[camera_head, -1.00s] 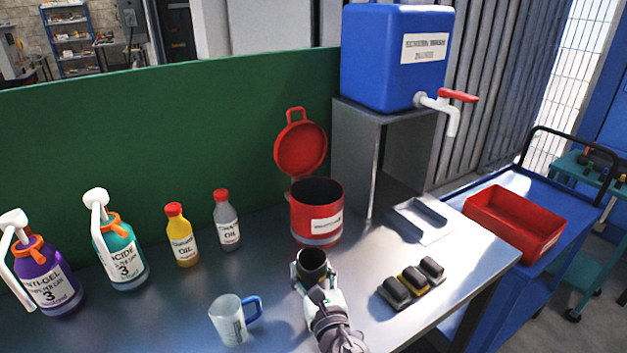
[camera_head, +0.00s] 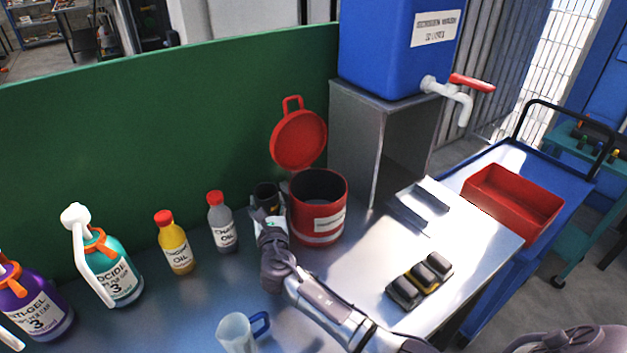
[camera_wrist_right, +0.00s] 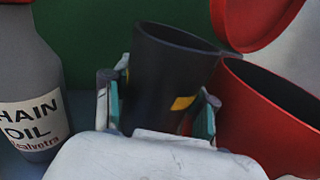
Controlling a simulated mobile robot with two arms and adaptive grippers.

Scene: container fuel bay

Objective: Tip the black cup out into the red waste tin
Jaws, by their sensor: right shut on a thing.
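The black cup (camera_head: 267,196) is held by my right gripper (camera_head: 267,208), just left of the red waste tin (camera_head: 318,226). In the right wrist view the black cup (camera_wrist_right: 168,80) sits between the two fingers of my right gripper (camera_wrist_right: 158,112), its mouth up and leaning slightly. A small yellow mark shows on its side. The red waste tin (camera_wrist_right: 262,125) stands close at the right there. Its round lid (camera_head: 299,140) is hinged up, so the tin is open. What is inside the cup is hidden. My left gripper is not in view.
A grey chain oil bottle (camera_head: 222,224) and a yellow oil bottle (camera_head: 174,246) stand left of the cup. A clear measuring jug (camera_head: 236,334) with a blue handle is at the front. A metal stand (camera_head: 362,130) with the blue screen wash tank (camera_head: 392,50) rises right of the tin.

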